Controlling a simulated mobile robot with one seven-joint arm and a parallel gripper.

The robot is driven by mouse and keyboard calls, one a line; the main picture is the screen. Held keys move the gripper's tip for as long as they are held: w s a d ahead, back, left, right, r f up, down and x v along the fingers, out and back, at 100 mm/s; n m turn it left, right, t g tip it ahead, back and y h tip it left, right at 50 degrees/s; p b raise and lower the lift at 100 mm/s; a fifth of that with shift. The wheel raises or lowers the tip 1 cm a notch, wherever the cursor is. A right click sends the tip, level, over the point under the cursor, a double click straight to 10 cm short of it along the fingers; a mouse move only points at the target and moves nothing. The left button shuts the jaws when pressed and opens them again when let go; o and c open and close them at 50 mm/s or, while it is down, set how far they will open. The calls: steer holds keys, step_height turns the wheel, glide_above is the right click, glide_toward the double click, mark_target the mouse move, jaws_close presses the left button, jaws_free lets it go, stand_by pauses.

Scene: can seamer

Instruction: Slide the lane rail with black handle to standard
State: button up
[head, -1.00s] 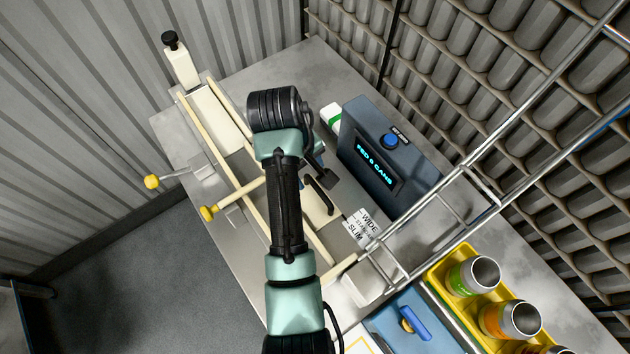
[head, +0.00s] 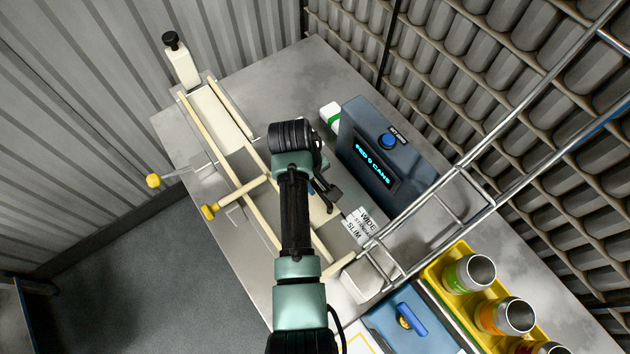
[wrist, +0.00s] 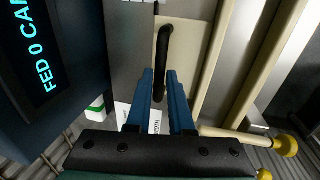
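The lane rail shows in the wrist view as a cream plate (wrist: 192,45) with an upright black handle (wrist: 162,50) on it. In the head view my arm and gripper hide most of the handle and part of the plate. My gripper (head: 326,192) is over the handle. In the wrist view its two blue fingers (wrist: 160,76) stand apart, one on each side of the handle's near part. I see no clear contact. A white card (head: 362,226) reading WIDE, STANDARD and SLIM lies to the right of the plate.
A dark blue control box (head: 385,155) reading "FED 0 CANS" stands close on the right. A wire rack (head: 440,205) crosses the lower right. A yellow crate (head: 437,272) holds cans. Yellow-knobbed rods (head: 209,212) stick out at left.

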jaws_close()
stand_by(1.0)
steer(key=shift+w+d, duration=0.65)
steer(key=shift+d, duration=0.15)
steer(key=o, duration=0.5)
jaws_free()
steer(key=shift+o, duration=0.2)
steer(key=shift+r, duration=0.1)
step_height(320, 180, up, 13)
steer(key=s+a+b, duration=0.1)
steer(key=a, duration=0.1)
steer(key=shift+s+f+b, duration=0.2)
steer(key=shift+s+b, duration=0.1)
